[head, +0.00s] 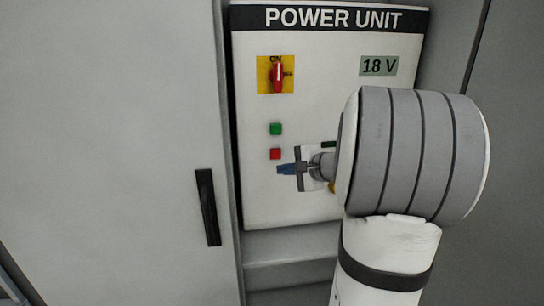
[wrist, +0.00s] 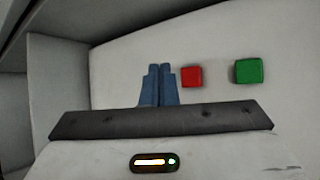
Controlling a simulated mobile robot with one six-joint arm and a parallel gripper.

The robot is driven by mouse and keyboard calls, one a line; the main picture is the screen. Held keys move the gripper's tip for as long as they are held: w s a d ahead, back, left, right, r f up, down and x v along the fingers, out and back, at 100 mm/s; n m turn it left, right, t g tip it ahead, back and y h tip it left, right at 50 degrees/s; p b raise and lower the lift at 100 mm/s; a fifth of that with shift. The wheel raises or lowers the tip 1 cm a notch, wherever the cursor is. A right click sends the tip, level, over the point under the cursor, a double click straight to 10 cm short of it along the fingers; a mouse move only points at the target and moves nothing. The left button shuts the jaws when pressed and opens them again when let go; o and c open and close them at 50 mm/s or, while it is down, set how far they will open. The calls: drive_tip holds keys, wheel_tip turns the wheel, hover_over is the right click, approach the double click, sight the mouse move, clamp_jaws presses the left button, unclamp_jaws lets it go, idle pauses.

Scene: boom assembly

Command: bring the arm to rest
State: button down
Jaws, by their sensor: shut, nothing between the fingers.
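My gripper (head: 284,169) is in front of the power unit's lower panel, just below the red button in the head view. In the wrist view its blue fingers (wrist: 159,84) are together with nothing between them. My arm comes in from the lower right and hides part of the panel. I cannot tell whether the fingertips touch the panel.
The white power unit (head: 328,56) carries a red switch (head: 277,76) under "ON", an "18 V" display (head: 379,66), a green button (head: 276,129) and a red button (head: 276,154). A grey door (head: 110,140) with a black handle (head: 208,207) stands at left.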

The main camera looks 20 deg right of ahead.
drive_tip(key=s+a+f+n+g, duration=0.1)
drive_tip(key=s+a+n+g, duration=0.25)
drive_tip(key=s+a, duration=0.35)
drive_tip(key=s+a+f+n+g, duration=0.25)
drive_tip(key=s+a+n, duration=0.25)
drive_tip(key=a, duration=0.5)
drive_tip(key=s+f+n+g+h, duration=0.2)
drive_tip(key=s+n+h, duration=0.3)
drive_tip(key=s+n, duration=0.3)
drive_tip(key=s, duration=0.4)
drive_tip(key=shift+a+g, duration=0.3)
drive_tip(key=shift+f+n, duration=0.1)
drive_tip(key=shift+n, duration=0.15)
